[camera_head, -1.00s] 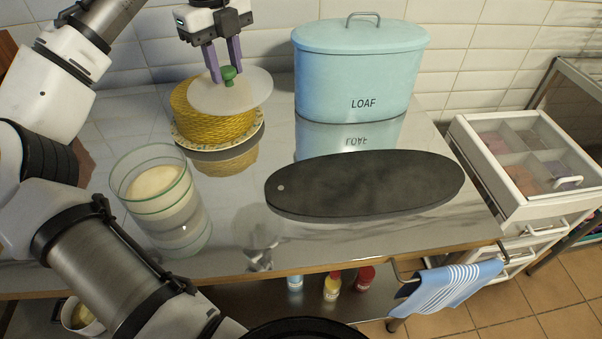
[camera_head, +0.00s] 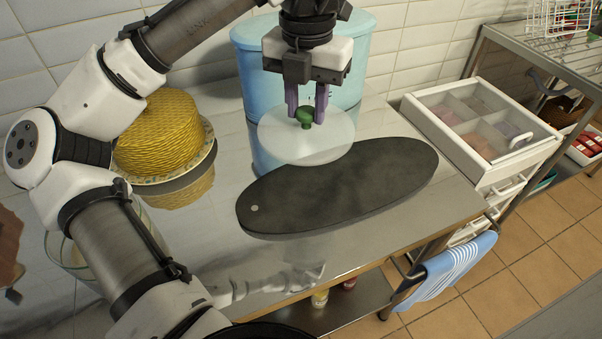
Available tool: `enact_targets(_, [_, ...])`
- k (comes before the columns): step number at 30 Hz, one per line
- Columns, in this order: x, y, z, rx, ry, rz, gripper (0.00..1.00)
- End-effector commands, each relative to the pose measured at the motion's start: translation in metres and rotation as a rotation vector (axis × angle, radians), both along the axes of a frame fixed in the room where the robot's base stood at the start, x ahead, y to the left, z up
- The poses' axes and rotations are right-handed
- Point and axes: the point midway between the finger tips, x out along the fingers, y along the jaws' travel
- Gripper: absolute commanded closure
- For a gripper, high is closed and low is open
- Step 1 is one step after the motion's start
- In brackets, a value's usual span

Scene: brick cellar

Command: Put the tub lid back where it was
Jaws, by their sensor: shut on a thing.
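The tub lid (camera_head: 306,137) is a pale translucent disc with a green knob. My gripper (camera_head: 307,112) is shut on the knob and holds the lid roughly level, in front of the blue LOAF bin (camera_head: 245,75) and by the far edge of the dark oval slate board (camera_head: 345,190). The lid appears to be in the air; its exact height above the board is hard to tell. A clear glass tub (camera_head: 66,255) stands at the left of the counter, mostly hidden behind my arm.
A yellow woven round thing (camera_head: 158,135) sits on a patterned plate (camera_head: 212,152) at the back left. The shiny metal counter (camera_head: 215,255) has bare room left of the board. A white drawer unit (camera_head: 455,160) stands at the right, and a blue striped towel (camera_head: 447,270) hangs in front.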

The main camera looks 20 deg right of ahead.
Motion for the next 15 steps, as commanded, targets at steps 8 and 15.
enact_targets(8, [0.000, 0.001, -0.074, 0.002, 0.001, 0.005, 1.00])
enact_targets(15, [0.001, 0.001, -0.106, 0.001, -0.001, 0.005, 1.00])
